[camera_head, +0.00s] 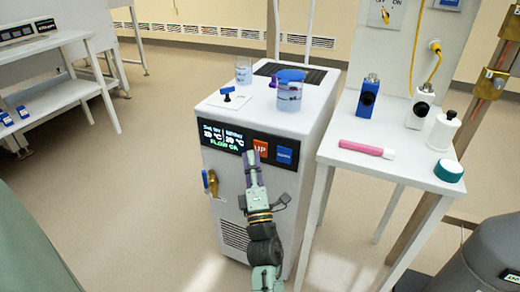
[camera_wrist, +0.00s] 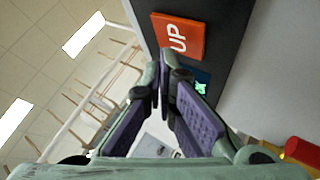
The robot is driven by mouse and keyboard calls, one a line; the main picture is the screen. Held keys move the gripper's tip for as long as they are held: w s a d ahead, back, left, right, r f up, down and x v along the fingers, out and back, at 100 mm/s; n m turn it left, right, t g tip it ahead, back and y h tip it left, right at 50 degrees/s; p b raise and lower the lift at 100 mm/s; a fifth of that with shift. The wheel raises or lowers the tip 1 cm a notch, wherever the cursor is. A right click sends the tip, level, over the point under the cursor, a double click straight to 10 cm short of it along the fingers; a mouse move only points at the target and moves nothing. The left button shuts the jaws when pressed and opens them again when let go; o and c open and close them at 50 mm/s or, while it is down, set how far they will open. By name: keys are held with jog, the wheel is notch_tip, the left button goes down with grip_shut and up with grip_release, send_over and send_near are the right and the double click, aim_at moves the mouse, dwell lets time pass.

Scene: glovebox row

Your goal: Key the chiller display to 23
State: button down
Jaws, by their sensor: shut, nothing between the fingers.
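The white chiller (camera_head: 222,180) stands in the middle of the head view. Its dark front panel holds a display (camera_head: 221,136) with two °C readings, too small to read surely, above a green flow line. Right of it are an orange UP button (camera_head: 261,148) and a blue button (camera_head: 284,154) whose label I cannot read. My gripper (camera_head: 249,158) is shut and empty in front of the panel, just left of and below the UP button. In the wrist view, the UP button (camera_wrist: 178,37) lies just beyond my shut fingertips (camera_wrist: 164,68); I cannot tell whether they touch the panel.
A blue-lidded beaker (camera_head: 289,96), a clear beaker (camera_head: 243,72) and a blue-handled valve (camera_head: 228,94) sit on the chiller top. A brass tap (camera_head: 211,183) sticks out at its front left. A side table (camera_head: 385,173) with bottles and a pink marker (camera_head: 366,149) stands close on the right.

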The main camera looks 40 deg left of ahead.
jog(key=shift+w+a, duration=0.1)
jog(key=shift+w, duration=0.3)
jog(key=shift+w+a, duration=0.1)
jog(key=shift+w, duration=0.25)
dwell(0.5)
jog(key=shift+s, duration=0.15)
jog(key=shift+s+d, duration=0.2)
jog(key=shift+s, duration=0.45)
jog(key=s+b, duration=0.1)
jog(key=s, duration=0.1)
jog(key=s+d+b, duration=0.1)
jog(key=s, duration=0.2)
jog(key=shift+d, duration=0.1)
dwell(0.3)
jog(key=shift+w, duration=0.1)
dwell(1.8)
